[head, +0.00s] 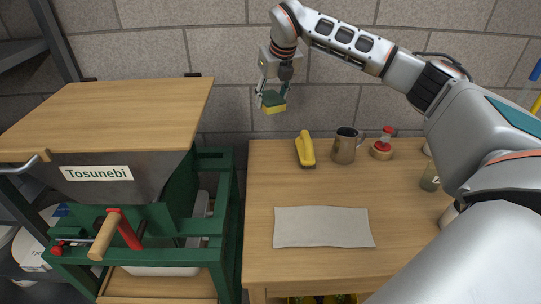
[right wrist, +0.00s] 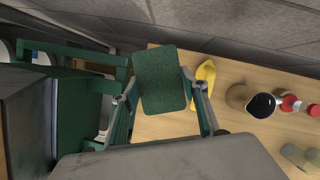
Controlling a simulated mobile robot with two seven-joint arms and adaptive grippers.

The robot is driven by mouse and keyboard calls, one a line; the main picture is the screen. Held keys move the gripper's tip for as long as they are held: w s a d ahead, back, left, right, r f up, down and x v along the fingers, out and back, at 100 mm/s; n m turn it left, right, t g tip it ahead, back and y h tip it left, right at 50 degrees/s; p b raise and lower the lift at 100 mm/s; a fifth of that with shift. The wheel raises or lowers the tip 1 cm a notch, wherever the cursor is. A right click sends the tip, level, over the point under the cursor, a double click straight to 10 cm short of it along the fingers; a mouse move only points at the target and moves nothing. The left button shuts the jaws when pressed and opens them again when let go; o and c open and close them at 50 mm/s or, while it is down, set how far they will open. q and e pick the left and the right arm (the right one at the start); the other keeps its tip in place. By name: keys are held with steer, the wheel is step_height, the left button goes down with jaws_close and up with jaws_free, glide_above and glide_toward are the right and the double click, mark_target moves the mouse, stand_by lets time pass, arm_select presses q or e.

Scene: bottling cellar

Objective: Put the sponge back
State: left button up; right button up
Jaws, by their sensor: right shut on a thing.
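The sponge (head: 274,103) has a green scouring side and a yellow body. My right gripper (head: 271,90) is shut on it and holds it in the air, near the back wall and above the left back part of the table. In the right wrist view the sponge (right wrist: 160,80) sits between the two fingers, green face toward the camera. My left gripper is not in either view. No holder or dish marked for the sponge can be made out.
On the wooden table (head: 400,225) are a yellow-handled brush (head: 305,150), a mug (head: 344,146), a red-topped item (head: 383,144) and a grey cloth (head: 322,228). A green-framed machine (head: 218,190) with a wooden lid (head: 110,112) stands left. The table's left back corner is clear.

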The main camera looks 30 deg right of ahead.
glide_above(270, 155)
steer(key=s, duration=0.1)
step_height(270, 155, down, 15)
steer(key=shift+f+b, duration=0.1)
steer(key=shift+b, duration=0.35)
steer(key=shift+a+f, duration=0.1)
steer(key=shift+f, duration=2.05)
steer(key=shift+f, duration=0.15)
steer(key=o, duration=1.1)
steer(key=shift+c, duration=0.2)
steer(key=v, duration=1.2)
